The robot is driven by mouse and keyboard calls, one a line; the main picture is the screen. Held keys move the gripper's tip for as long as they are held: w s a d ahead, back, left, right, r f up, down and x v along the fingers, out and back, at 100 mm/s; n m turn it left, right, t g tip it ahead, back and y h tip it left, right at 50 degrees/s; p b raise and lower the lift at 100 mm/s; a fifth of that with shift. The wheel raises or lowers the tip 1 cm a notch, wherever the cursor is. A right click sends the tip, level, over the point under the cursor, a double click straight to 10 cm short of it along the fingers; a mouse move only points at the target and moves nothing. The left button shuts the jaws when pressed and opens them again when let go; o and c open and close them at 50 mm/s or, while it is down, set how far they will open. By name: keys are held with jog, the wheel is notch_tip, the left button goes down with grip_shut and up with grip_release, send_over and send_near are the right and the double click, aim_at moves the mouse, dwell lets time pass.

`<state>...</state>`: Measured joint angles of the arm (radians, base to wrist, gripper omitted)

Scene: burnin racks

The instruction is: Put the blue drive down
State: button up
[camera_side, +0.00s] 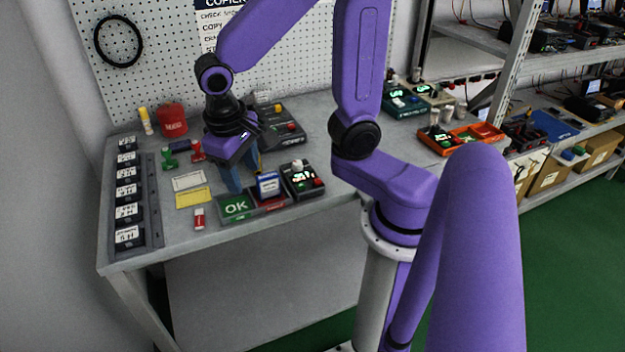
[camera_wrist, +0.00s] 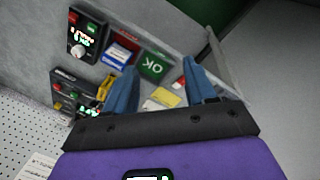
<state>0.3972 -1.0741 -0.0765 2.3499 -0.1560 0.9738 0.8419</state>
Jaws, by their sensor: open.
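The blue drive (camera_side: 268,184), with a white label, sits at the red-marked part of a dark tray (camera_side: 273,207), beside the green OK area (camera_side: 236,207). It also shows in the wrist view (camera_wrist: 117,55), left of the green OK area (camera_wrist: 153,67). My gripper (camera_side: 244,175) is open and empty, with its blue fingers pointing down just left of and behind the drive. In the wrist view my gripper (camera_wrist: 160,72) has its fingers spread wide, and the drive lies outside them, apart from the left finger.
A tester with a lit display (camera_side: 302,180) stands right of the tray, another dark device (camera_side: 280,130) behind. A red-and-white drive (camera_side: 199,218), a yellow note (camera_side: 194,198) and a white card (camera_side: 188,180) lie left. A rack of black labelled drives (camera_side: 128,190) lines the left edge.

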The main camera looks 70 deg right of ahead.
jog(key=s+n+y, duration=0.2)
jog(key=s+n, duration=1.1)
jog(key=shift+s+d+r, duration=0.25)
jog(key=shift+s+r, duration=0.15)
jog(key=shift+r, duration=0.05)
dwell(0.5)
